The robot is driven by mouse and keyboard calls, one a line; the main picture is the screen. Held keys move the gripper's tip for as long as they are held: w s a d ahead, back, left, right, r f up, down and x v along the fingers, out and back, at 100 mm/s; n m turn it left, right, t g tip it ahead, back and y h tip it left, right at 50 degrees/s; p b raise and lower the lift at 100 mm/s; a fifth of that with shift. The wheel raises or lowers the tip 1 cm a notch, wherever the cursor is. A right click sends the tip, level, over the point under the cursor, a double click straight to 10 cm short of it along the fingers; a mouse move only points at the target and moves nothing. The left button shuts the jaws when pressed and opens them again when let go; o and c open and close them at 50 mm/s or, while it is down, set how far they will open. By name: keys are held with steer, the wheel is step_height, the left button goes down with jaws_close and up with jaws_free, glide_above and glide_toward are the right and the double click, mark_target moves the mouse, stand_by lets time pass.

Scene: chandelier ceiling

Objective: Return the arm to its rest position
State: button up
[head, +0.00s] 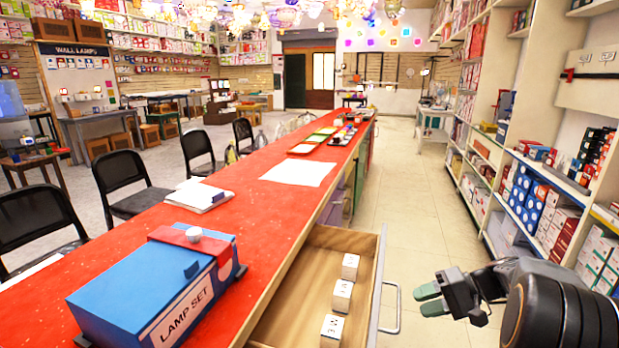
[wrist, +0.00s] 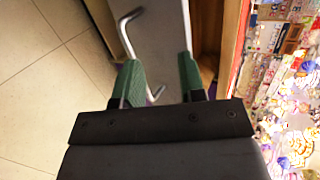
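My gripper (head: 430,299) is at the lower right in the head view, to the right of the open drawer and apart from its handle. Its two green fingertips also show in the wrist view (wrist: 160,80), spread with a gap and nothing between them. My dark arm (head: 560,305) reaches in from the right edge.
An open wooden drawer (head: 290,287) holds three white labelled blocks (head: 341,295). Its metal handle (head: 391,308) sticks out toward my gripper. A blue "LAMP SET" box (head: 150,290) stands on the long red counter (head: 245,215). Stocked shelves (head: 525,190) line the right; the aisle floor (head: 405,195) is clear.

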steer(key=s+a+r+n+h+p, duration=0.1)
steer(key=s+a+r+h+p, duration=0.3)
steer(key=r+p, duration=0.3)
steer(key=s+a+r+n+h+p, duration=0.1)
steer(key=s+a+r+h+p, duration=0.2)
steer(key=r+p, duration=0.4)
steer(key=s+a+r+n+t+h+p, duration=0.1)
steer(key=s+a+r+h+p, duration=0.3)
steer(key=r, duration=0.5)
steer(key=s+h+p, duration=0.1)
steer(key=s+p, duration=0.1)
steer(key=p, duration=0.1)
steer(key=shift+s+a+r+n, duration=0.2)
steer(key=shift+a+r+n, duration=0.1)
steer(key=shift+a+n, duration=0.1)
steer(key=shift+a, duration=0.1)
